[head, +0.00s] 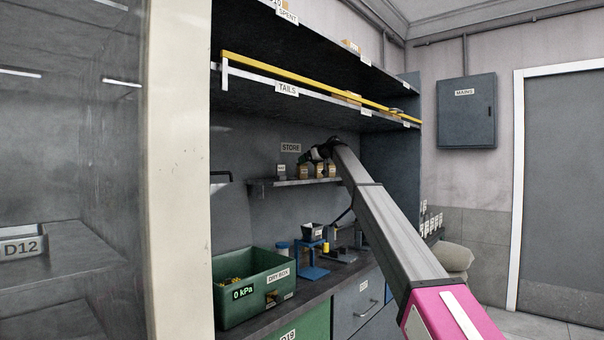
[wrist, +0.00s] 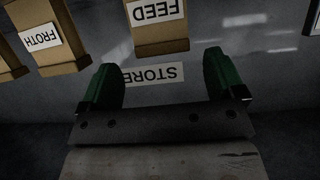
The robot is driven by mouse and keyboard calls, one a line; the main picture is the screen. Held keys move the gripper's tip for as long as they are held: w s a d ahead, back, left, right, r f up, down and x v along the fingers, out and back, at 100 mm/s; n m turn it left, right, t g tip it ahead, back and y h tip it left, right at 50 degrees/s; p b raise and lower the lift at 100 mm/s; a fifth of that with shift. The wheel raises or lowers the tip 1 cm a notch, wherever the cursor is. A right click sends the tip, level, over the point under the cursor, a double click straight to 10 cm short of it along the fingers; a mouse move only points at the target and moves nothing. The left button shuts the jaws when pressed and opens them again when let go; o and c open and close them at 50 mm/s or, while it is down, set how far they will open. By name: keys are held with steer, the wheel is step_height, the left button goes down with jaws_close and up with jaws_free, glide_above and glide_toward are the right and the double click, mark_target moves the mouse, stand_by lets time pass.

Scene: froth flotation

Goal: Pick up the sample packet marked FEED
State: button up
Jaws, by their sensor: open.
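The FEED packet (wrist: 158,32) is a tan block with a white label, upside down at the top middle of the wrist view. In the head view its label is too small to read; by the order of the packets it seems to be the leftmost tan one (head: 304,173) on the small STORE shelf (head: 300,182). My gripper (wrist: 165,75) is open and empty, its green fingers apart. The FEED packet shows beyond the fingertips, roughly in line with the gap, and apart from them. In the head view my gripper (head: 318,152) is just above the shelf packets.
A FROTH packet (wrist: 50,45) stands beside FEED, with another tan packet at the wrist view's left edge. The STORE sign (wrist: 152,75) is on the wall. The TAILS shelf (head: 300,92) with a yellow rail hangs above. A green dry box (head: 235,300) sits on the bench below.

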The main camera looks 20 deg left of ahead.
mark_target(302, 171)
steer(key=shift+x, duration=2.7)
steer(key=shift+s+f, duration=0.1)
steer(key=shift+s, duration=0.05)
steer(key=shift+c, duration=0.3)
steer(key=c, duration=1)
